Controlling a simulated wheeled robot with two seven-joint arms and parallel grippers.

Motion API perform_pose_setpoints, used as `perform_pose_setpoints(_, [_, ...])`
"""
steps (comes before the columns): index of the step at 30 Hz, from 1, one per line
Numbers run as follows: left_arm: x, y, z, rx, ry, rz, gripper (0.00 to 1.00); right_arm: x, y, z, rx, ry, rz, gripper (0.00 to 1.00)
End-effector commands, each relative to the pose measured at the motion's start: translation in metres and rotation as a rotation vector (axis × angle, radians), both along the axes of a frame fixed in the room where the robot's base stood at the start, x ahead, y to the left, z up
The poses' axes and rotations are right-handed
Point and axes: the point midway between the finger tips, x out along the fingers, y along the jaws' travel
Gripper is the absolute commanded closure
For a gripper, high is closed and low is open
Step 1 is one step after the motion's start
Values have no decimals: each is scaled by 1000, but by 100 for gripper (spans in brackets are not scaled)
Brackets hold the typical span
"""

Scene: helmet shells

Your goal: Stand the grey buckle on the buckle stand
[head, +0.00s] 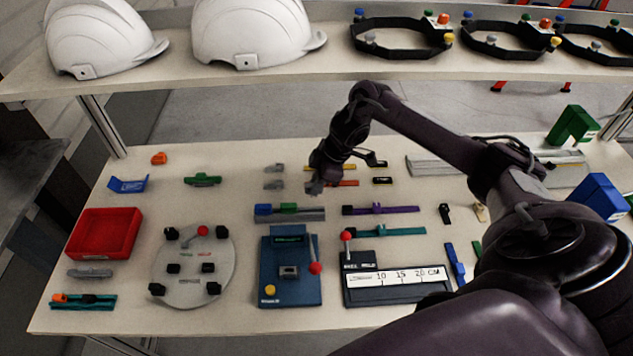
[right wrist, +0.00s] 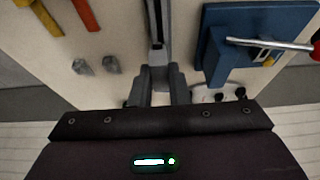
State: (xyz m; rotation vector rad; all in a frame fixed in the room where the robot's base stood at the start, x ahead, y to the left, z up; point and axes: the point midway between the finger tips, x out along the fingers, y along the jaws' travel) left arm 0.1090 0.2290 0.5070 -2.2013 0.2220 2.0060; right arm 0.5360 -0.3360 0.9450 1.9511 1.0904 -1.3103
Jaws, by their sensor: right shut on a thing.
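My right gripper (head: 315,187) hangs over the middle of the table, near the left end of an orange strip. It is shut on what appears to be the grey buckle (head: 313,188), mostly hidden by the fingers. I cannot tell which fixture is the buckle stand. My left gripper is out of view.
A grey rail with blue and green blocks (head: 290,215) lies just in front of the gripper. Nearer are a blue lever fixture (head: 290,295), a round plate (head: 190,285) and a red tray (head: 104,228). White helmets (head: 255,30) stand on the raised shelf behind.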

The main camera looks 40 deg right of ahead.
Motion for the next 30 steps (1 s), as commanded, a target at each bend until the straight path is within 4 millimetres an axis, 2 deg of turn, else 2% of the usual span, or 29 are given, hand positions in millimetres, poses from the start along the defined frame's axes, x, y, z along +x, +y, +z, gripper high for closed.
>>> perform_pose_setpoints(1, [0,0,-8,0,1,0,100,0,0,-8,0,1,0,100])
perform_pose_setpoints(13, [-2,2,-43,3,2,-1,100,0,0,-45,0,1,0,100])
perform_pose_setpoints(30, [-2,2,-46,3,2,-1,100,0,0,-48,0,1,0,100])
